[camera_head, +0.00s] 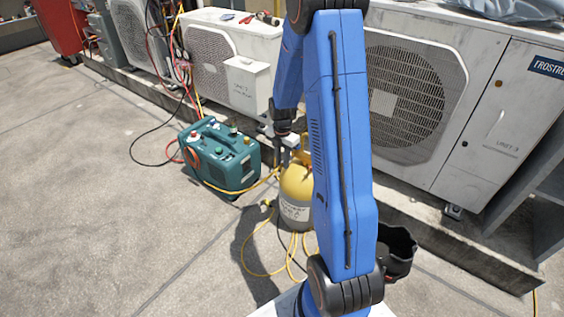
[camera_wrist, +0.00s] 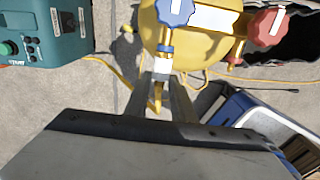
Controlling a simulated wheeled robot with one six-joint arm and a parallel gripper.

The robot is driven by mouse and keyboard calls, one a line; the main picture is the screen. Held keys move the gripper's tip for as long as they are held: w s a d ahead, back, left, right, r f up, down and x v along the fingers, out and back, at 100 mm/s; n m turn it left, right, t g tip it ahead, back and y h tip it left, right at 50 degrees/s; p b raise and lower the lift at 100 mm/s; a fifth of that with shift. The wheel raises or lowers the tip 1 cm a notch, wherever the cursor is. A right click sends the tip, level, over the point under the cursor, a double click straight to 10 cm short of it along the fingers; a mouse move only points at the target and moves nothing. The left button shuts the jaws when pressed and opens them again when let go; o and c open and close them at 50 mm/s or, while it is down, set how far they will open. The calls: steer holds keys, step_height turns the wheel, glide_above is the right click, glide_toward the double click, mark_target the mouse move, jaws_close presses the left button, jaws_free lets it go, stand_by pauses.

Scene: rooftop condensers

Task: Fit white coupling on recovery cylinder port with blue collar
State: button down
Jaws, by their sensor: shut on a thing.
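The yellow recovery cylinder (camera_head: 296,186) stands on the roof floor, partly hidden by my arm in the head view. In the wrist view its top (camera_wrist: 205,45) shows a blue valve knob (camera_wrist: 174,10) and a red valve knob (camera_wrist: 267,25). The port with the blue collar (camera_wrist: 166,49) lies below the blue knob. My gripper (camera_wrist: 163,78) is shut on the white coupling (camera_wrist: 162,67), with a yellow hose (camera_wrist: 157,97) between the fingers. The coupling is in line with the blue-collared port and meets it in the picture; whether it is seated I cannot tell.
A teal recovery machine (camera_head: 220,158) stands left of the cylinder. Yellow hoses (camera_head: 262,272) loop on the floor. A black bucket (camera_head: 398,255) stands at the right. Condenser units (camera_head: 405,100) line the back. Open floor lies to the left.

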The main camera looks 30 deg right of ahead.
steer(key=c, duration=1.4)
jaws_free()
steer(key=shift+c, duration=0.2)
steer(key=s+a, duration=0.2)
steer(key=a, duration=0.5)
steer(key=shift+s, duration=0.2)
